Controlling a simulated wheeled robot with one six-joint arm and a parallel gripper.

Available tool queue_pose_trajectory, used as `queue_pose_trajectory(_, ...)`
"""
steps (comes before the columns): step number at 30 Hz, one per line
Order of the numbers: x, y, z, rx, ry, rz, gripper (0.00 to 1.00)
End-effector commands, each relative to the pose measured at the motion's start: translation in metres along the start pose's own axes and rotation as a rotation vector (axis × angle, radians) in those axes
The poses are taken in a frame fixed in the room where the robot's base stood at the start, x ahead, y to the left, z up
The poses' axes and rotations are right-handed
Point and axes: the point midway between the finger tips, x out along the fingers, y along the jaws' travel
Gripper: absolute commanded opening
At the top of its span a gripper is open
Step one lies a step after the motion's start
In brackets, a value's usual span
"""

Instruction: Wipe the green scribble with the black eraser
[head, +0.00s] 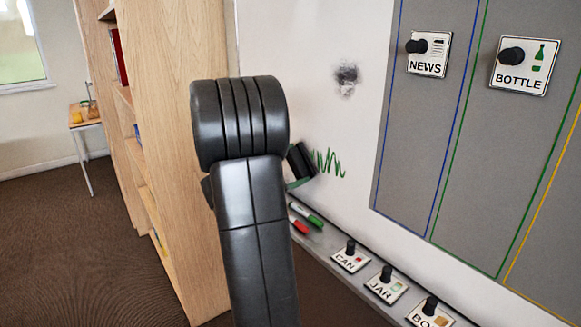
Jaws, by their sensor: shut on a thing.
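The green scribble (329,163) is a zigzag line low on the whiteboard (310,60). The black eraser (301,160) is a dark block at the scribble's left end, close to the board; I cannot tell whether it touches. A thin greenish edge shows just below it. My gripper (288,168) is shut on the eraser, and my own dark arm hides most of the gripper and part of the eraser. The left part of the scribble may be hidden behind them.
A dark smudge (346,79) marks the board higher up. A ledge (328,243) below holds green (306,215) and red (298,225) markers and several label plates with black knobs. Grey panels with NEWS (428,67) and BOTTLE (520,78) plates stand right. A wooden shelf (165,120) stands left.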

Motion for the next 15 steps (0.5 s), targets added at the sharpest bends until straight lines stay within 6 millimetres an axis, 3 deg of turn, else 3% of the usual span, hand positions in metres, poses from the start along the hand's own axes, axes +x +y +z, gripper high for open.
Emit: queue_pose_trajectory(15, 0.0048, -0.0064, 0.0048, 0.002, -0.002, 0.0, 0.63)
